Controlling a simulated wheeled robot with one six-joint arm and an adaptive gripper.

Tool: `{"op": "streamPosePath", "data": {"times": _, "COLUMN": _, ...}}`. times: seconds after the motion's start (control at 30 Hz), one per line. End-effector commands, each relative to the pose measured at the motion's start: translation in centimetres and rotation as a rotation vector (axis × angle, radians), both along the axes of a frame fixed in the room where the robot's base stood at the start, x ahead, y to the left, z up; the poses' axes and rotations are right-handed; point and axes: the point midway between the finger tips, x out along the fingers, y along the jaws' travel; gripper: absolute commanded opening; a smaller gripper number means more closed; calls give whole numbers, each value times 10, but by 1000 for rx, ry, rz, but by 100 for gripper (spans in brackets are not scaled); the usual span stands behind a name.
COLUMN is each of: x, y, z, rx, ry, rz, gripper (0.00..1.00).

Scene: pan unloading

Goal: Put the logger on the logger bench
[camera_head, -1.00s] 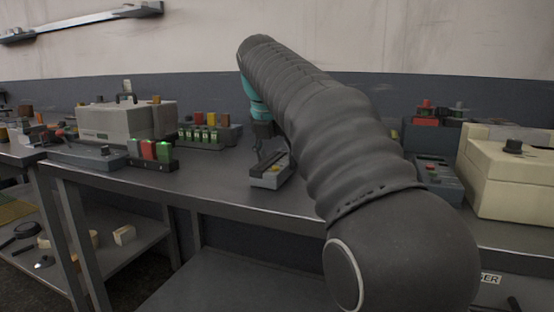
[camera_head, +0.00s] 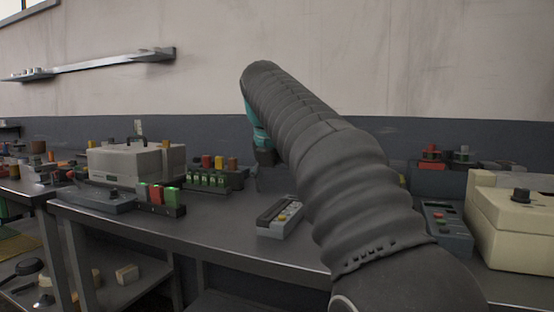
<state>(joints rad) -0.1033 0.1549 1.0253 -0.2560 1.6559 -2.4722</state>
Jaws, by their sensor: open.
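A small grey box with yellow and red buttons (camera_head: 280,216), which looks like the logger, lies flat on the metal bench (camera_head: 215,222), near its front edge. My gripper (camera_head: 257,178) is open, just above and behind the box and apart from it. Its fingers are dark and small in this view, partly hidden by my arm. My arm crosses the picture from the lower right and hides part of the bench. No label naming the bench shows now.
Red and green terminal blocks (camera_head: 161,198), a row of green connectors (camera_head: 207,180) and a large grey instrument (camera_head: 137,161) stand to the left. A blue-grey meter (camera_head: 446,228) and a cream box (camera_head: 512,215) stand to the right. The bench left of the small box is clear.

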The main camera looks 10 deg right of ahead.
Motion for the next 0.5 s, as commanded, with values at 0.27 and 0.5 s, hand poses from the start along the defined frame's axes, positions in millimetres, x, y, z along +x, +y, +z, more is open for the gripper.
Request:
{"op": "streamPosePath", "data": {"times": 0.27, "x": -15, "y": 11, "z": 46, "rx": 1, "ry": -2, "rz": 1, "gripper": 87}}
{"op": "streamPosePath", "data": {"times": 0.5, "x": -20, "y": 15, "z": 63, "rx": 0, "ry": -1, "rz": 1, "gripper": 87}}
